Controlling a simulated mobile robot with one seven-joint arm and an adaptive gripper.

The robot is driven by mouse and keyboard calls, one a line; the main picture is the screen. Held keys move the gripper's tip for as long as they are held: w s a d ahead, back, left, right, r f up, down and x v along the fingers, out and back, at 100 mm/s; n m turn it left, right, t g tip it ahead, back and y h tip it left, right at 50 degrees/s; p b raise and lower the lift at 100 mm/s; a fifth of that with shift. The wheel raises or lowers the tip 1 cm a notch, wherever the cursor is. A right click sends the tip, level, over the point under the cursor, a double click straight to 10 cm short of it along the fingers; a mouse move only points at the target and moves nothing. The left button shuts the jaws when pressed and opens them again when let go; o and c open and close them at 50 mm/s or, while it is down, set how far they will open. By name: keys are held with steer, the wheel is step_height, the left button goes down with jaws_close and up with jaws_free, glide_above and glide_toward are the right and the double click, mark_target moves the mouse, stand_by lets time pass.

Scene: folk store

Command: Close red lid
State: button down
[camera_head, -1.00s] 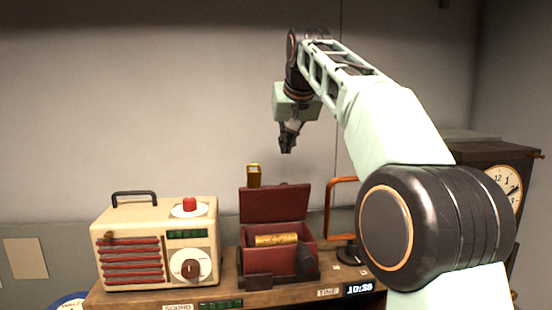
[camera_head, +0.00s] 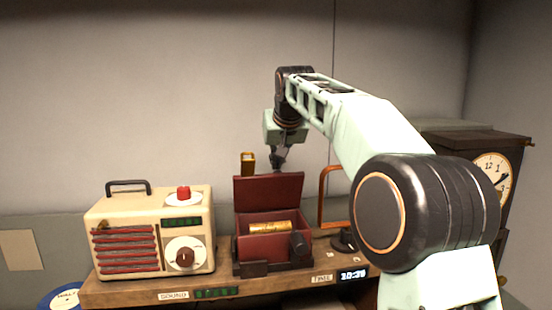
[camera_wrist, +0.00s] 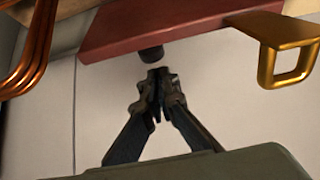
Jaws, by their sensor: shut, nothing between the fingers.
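The red lid (camera_head: 268,188) stands open and upright at the back of a red box (camera_head: 262,246) on the wooden shelf. In the wrist view the lid's edge (camera_wrist: 170,27) runs across the top, with a dark round knob (camera_wrist: 151,54) below it. A gold cylinder (camera_head: 270,228) lies inside the box. My gripper (camera_head: 278,162) is just above and behind the lid's top edge in the head view, its tips partly hidden. In the wrist view my gripper (camera_wrist: 158,76) is shut and empty, its tips close to the knob; I cannot tell whether they touch.
A cream radio (camera_head: 150,235) with a red knob stands left of the box. A brass piece (camera_wrist: 290,50) is beside the lid. An orange metal frame (camera_head: 323,200) and a dark dial (camera_head: 343,240) are at the right. A clock (camera_head: 490,175) stands farther right.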

steer(key=shift+s+d+f, duration=0.1)
steer(key=shift+s+f, duration=0.1)
steer(key=shift+s, duration=0.15)
steer(key=shift+s+f+b, duration=0.1)
steer(key=shift+f+b, duration=0.1)
steer(key=shift+b, duration=0.5)
